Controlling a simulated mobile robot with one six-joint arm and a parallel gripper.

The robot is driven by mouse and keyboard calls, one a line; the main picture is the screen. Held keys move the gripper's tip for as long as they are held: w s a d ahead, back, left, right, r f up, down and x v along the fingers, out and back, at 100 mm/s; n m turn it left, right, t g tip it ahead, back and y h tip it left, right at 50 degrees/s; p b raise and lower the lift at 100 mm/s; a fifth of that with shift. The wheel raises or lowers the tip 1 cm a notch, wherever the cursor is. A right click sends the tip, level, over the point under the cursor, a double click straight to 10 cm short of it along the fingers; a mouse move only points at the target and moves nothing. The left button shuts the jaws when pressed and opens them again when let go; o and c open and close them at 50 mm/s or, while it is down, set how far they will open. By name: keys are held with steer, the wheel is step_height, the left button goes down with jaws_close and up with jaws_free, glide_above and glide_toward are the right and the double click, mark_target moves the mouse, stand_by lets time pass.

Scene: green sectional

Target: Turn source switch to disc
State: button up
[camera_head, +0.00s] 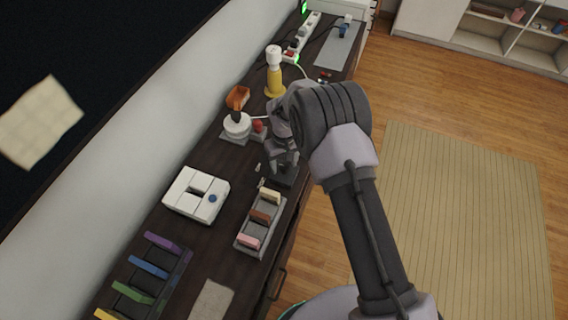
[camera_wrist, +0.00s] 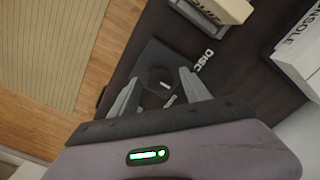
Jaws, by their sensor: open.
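The source switch (camera_wrist: 152,62) is a dark square plate with a round dark knob in the wrist view. A short pale mark (camera_wrist: 166,85) shows on the knob. White lettering reading DISC (camera_wrist: 204,60) lies beside the plate. A second white label (camera_wrist: 170,101) is partly hidden by my right finger and cannot be read in full. My gripper (camera_wrist: 158,80) is open, with one finger on each side of the knob. I cannot tell whether the fingers touch it. In the head view my gripper (camera_head: 282,164) is over the dark plate (camera_head: 285,179) near the counter's front edge.
A grey tray with coloured blocks (camera_head: 244,240) stands close by, towards the bottom of the head view. A white box (camera_head: 184,207) sits near the wall. Open floor lies right.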

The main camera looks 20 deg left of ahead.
steer(key=shift+c, duration=0.2)
jaws_close()
steer(key=n, duration=0.4)
steer(key=shift+n+b, duration=0.3)
steer(key=shift+r+n, duration=0.1)
steer(key=shift+n, duration=2)
steer(key=shift+o, duration=0.2)
jaws_free()
